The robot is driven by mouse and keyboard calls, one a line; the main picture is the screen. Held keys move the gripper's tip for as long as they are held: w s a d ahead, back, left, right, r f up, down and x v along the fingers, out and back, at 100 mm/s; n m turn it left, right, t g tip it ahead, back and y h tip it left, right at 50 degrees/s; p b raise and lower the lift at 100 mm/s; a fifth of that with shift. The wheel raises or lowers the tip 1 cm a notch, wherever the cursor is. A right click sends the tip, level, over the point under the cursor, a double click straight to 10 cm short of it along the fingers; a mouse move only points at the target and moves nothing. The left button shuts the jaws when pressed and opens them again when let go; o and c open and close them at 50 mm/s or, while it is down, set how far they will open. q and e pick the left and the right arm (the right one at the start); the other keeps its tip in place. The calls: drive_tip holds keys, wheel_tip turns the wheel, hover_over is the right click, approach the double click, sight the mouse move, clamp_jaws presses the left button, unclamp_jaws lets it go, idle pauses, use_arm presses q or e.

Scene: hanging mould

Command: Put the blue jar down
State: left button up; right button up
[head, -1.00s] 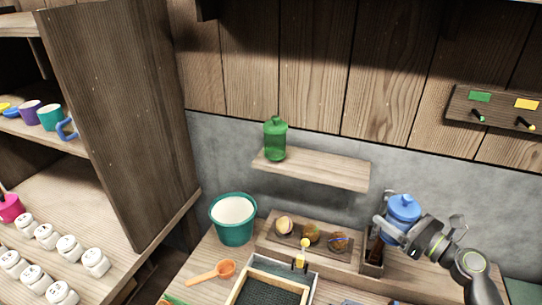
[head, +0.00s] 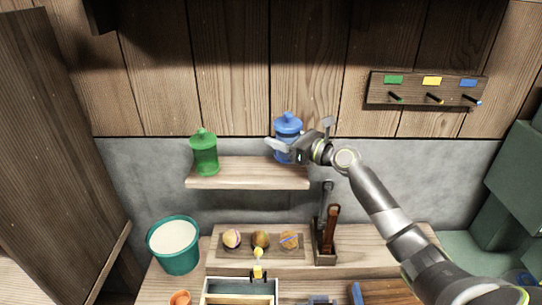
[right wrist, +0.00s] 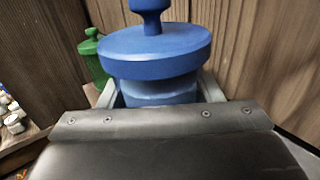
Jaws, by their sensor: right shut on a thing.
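The blue jar (head: 288,125) has a knobbed lid and is upright at the right end of the wooden wall shelf (head: 240,183). My right gripper (head: 287,150) is shut around its body; the blue jar also fills the middle of the right wrist view (right wrist: 155,52). The gripper hides the jar's base, so I cannot tell whether it touches the shelf. A green jar (head: 204,153) stands at the shelf's left end and shows behind the blue jar in the right wrist view (right wrist: 92,60). My left gripper is not in view.
Free shelf space lies between the jars. Below are a teal bucket (head: 174,245), a tray of round things (head: 262,253) and a holder with tools (head: 325,256). A peg rack (head: 428,88) hangs at right.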

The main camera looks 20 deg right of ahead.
sight(284, 154)
drive_tip(key=shift+f, duration=2.5)
drive_tip(key=o, duration=0.8)
drive_tip(key=shift+f+b, duration=0.15)
drive_tip(key=shift+b, duration=0.15)
drive_tip(key=shift+c, duration=0.2)
drive_tip(key=o, duration=0.4)
drive_tip(key=shift+o, duration=0.2)
drive_tip(key=shift+r, duration=0.2)
drive_tip(key=shift+s+d+f, duration=0.15)
drive_tip(key=shift+s, duration=0.1)
drive_tip(key=b+v, duration=0.4)
drive_tip(key=v, duration=0.7)
drive_tip(key=shift+s, duration=0.2)
